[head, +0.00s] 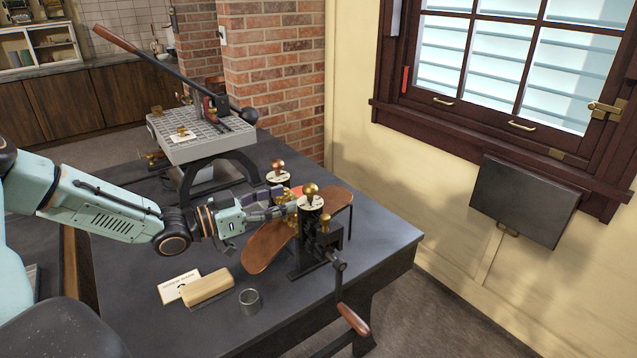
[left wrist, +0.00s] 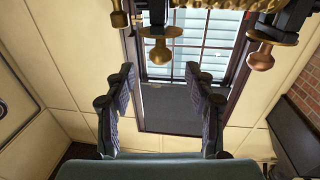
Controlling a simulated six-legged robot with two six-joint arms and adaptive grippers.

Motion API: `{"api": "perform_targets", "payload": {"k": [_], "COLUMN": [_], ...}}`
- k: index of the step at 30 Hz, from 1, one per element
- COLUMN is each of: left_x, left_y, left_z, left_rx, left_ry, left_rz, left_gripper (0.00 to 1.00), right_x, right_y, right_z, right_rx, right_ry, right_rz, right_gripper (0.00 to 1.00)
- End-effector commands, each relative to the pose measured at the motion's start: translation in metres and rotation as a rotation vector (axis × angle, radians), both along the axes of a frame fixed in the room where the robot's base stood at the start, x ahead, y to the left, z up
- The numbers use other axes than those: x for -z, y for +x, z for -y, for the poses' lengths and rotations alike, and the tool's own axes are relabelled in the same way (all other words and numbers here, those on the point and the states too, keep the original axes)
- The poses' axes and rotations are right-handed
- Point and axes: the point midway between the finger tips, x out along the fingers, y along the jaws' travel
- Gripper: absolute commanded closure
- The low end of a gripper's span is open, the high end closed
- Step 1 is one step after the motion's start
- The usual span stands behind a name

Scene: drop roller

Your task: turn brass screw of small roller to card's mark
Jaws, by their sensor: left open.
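The small roller machine (head: 302,250) stands at the table's right edge, with brass rollers and a crank. A brass screw (head: 310,189) with a ball head rises from a white dial on its near end. A coppery knob (head: 278,166) on another white dial is at the far end. My left gripper (head: 284,204) is open and empty, close beside the machine at dial height. In the left wrist view, the open fingers (left wrist: 164,80) point toward the window; two knobs (left wrist: 158,51) hang at the top, beyond the fingertips. A card (head: 177,286) lies on the table, its mark too small to read.
A wooden block (head: 208,288) covers part of the card, beside a metal cup (head: 249,299). A brown curved tray (head: 266,250) passes under the gripper. A lever press (head: 200,135) stands behind. The crank handle (head: 353,319) juts over the front edge.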

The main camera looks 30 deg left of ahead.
Motion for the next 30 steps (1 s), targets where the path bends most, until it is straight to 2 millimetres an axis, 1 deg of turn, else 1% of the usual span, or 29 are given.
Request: {"api": "perform_targets", "payload": {"k": [4, 8, 14, 21, 30], "left_x": [-0.001, 0.001, 0.003, 0.003, 0.001], "left_y": [-0.001, 0.004, 0.018, 0.042, 0.063], "left_z": [-0.003, 0.0, 0.01, 0.024, 0.035], "left_rx": [0.001, 0.003, 0.005, 0.006, 0.003], "left_ry": [0.005, 0.006, 0.007, 0.011, 0.007], "left_rz": [0.012, 0.013, 0.011, 0.01, 0.008], "left_gripper": [0.46, 0.46, 0.46, 0.46, 0.46], "right_x": [0.002, 0.01, 0.029, 0.048, 0.057], "right_y": [-0.001, 0.0, -0.001, -0.001, -0.001], "right_z": [0.0, 0.0, 0.0, 0.0, 0.0], "right_rx": [0.0, 0.0, 0.0, 0.0, 0.0], "right_ry": [0.0, 0.0, 0.0, 0.0, 0.0], "right_rz": [-0.001, -0.001, -0.001, -0.001, -0.001], "right_gripper": [0.27, 0.27, 0.27, 0.27, 0.27]}}
